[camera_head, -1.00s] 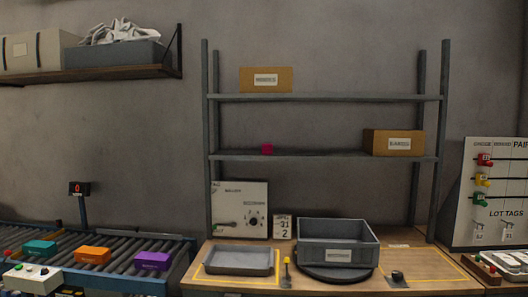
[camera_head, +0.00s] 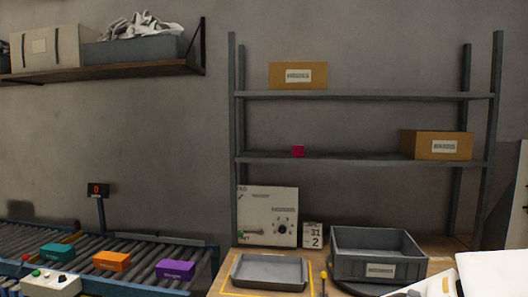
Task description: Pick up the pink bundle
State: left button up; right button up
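A white shape (camera_head: 492,274) fills the bottom right corner and seems to be part of my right arm. No gripper fingers show, and my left arm is out of view.
Cardboard boxes stand on the upper shelf (camera_head: 298,75) and lower shelf right (camera_head: 437,145). Below are a grey bin (camera_head: 378,268) and shallow tray (camera_head: 268,286). A roller conveyor at left carries teal (camera_head: 57,250), orange (camera_head: 112,261) and purple (camera_head: 175,269) bundles.

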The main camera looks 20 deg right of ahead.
aim_at(298, 151)
jog(key=z, duration=0.2)
jog(key=i, duration=0.7)
jog(key=z, duration=0.15)
jog(key=k, duration=0.6)
jog(key=u, duration=1)
jog(key=i, duration=1.5)
jog(key=z, duration=0.7)
